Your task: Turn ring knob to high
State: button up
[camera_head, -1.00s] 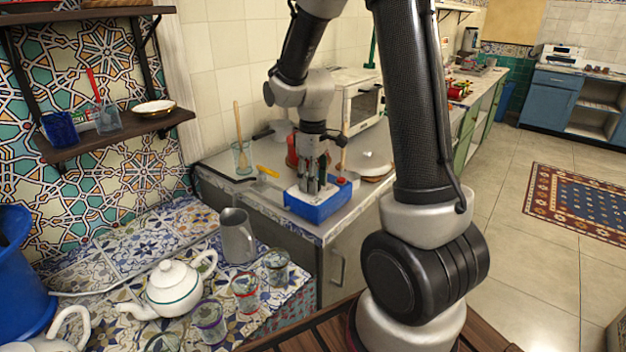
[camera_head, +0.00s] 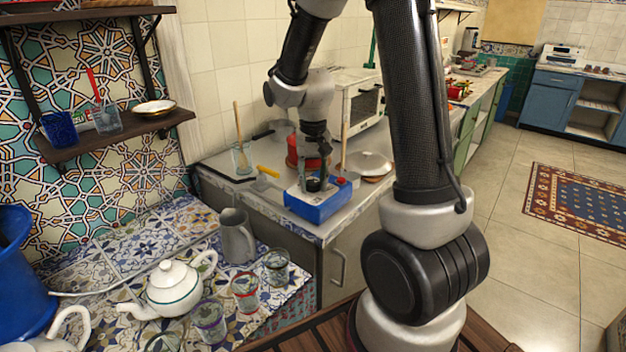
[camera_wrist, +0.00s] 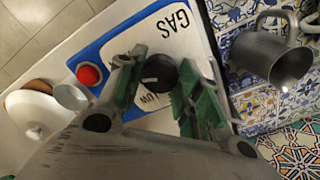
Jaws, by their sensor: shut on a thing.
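A blue gas box (camera_head: 321,209) with a white top stands on the counter under my gripper (camera_head: 315,183). In the wrist view the box's white face (camera_wrist: 120,48) reads GAS, with LOW partly hidden. A round black knob (camera_wrist: 160,72) with a pale mark on its edge sits on that face. My gripper's green-padded fingers (camera_wrist: 161,80) are on either side of the knob, shut on it. A red button (camera_wrist: 88,74) is on the box, left of the knob.
A yellow-handled tool (camera_head: 267,172) and a glass with a wooden spoon (camera_head: 241,158) stand left of the box. A pan lid (camera_head: 370,163) lies to its right. A grey jug (camera_head: 237,238) and white teapot (camera_head: 173,288) stand in front.

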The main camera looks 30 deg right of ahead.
aim_at(313, 182)
jog(key=shift+m, duration=2.3)
jog(key=o, duration=1.1)
jog(key=shift+c, duration=0.2)
notch_tip(313, 182, up, 12)
